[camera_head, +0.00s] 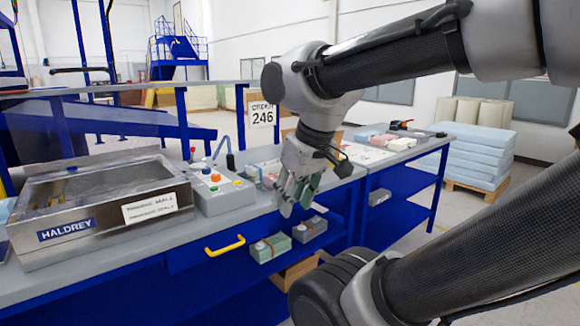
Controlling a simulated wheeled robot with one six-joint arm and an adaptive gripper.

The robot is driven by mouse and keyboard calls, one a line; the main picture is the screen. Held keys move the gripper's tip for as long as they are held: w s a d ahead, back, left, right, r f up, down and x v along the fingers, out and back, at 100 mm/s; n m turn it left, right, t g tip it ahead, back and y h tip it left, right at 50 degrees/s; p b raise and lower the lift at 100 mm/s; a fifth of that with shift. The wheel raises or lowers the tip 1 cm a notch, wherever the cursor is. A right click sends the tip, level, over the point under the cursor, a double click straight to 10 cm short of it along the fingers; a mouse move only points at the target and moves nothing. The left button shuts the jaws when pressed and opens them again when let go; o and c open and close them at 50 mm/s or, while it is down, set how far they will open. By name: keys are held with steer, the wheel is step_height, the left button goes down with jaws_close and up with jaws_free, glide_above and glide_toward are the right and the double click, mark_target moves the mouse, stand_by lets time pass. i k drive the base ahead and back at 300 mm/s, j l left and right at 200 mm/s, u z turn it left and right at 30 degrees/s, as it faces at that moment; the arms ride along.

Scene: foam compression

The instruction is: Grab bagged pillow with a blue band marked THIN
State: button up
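My gripper (297,196) points down over the front edge of the grey workbench, in the middle of the picture. Its fingers look grey and greenish; whether they are spread or closed, and whether anything is between them, is unclear. I cannot make out a bagged pillow with a blue band or read THIN anywhere. Small pale packs (262,172) lie on the bench just behind and left of my gripper, partly hidden by it. A green banded pack (270,249) and a grey banded pack (310,228) sit lower, on the blue shelf below the bench top.
A steel chamber marked HALDREY (65,238) and a button box (221,194) stand on the bench at left. A yellow handle (225,245) juts from the blue front. Small pink and blue pieces (368,138) lie at right. Blue foam slabs (470,155) are stacked beyond.

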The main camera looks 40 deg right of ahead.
mark_target(255, 173)
steer(key=i+l, duration=0.2)
steer(key=l, duration=0.15)
steer(key=i+l, duration=0.15)
steer(key=l, duration=0.2)
steer(key=i+l, duration=0.2)
steer(key=l, duration=0.2)
steer(key=i+l, duration=0.2)
steer(key=l, duration=0.15)
steer(key=i+l, duration=0.15)
steer(key=l, duration=0.2)
steer(key=i+l, duration=0.2)
steer(key=l, duration=0.15)
steer(key=l+u, duration=0.1)
steer(key=u, duration=0.15)
steer(key=l+u, duration=0.15)
steer(key=u, duration=0.15)
